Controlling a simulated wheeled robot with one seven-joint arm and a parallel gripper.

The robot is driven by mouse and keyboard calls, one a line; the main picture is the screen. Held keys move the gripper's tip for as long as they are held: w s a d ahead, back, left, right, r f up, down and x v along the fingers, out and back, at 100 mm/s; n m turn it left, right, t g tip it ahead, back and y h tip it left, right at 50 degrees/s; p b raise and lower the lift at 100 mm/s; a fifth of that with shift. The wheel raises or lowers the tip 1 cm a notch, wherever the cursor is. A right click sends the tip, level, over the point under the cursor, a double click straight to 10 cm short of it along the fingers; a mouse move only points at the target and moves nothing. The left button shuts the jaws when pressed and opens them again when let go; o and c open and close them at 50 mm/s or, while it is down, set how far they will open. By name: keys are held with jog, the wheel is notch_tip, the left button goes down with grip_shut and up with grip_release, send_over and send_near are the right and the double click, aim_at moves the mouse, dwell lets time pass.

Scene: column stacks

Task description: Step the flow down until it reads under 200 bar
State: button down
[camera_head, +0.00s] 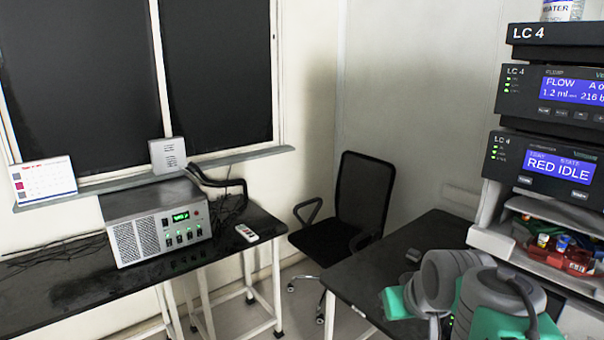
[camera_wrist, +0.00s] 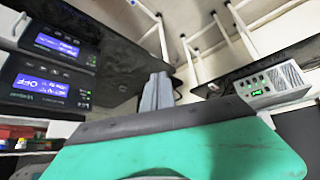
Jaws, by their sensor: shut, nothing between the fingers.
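The pump module (camera_head: 532,94) of the LC 4 stack is at the right of the head view. Its blue display (camera_head: 572,89) reads FLOW 1.2 ml and 216 b, cut off by the picture edge. A row of small keys (camera_head: 562,113) lies under the display. In the wrist view two blue-lit displays show at the upper left, one (camera_wrist: 57,45) above the other (camera_wrist: 40,83); their text is not clearly legible. My gripper (camera_wrist: 157,92) is shut and empty, apart from the panels. Its fingertips do not show clearly in the head view.
Below the pump, another module (camera_head: 510,160) reads RED IDLE. An open tray of coloured vials (camera_head: 575,262) sits beneath it. A black chair (camera_head: 360,195) stands between the two dark tables. A grey box with a green readout (camera_head: 130,237) stands on the left table.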

jog(key=s+a+f+m+g, duration=0.1)
jog(key=s+a+f+g, duration=0.2)
jog(key=s+f, duration=0.7)
jog(key=shift+a, duration=0.35)
jog(key=shift+r, duration=0.1)
dwell(6.5)
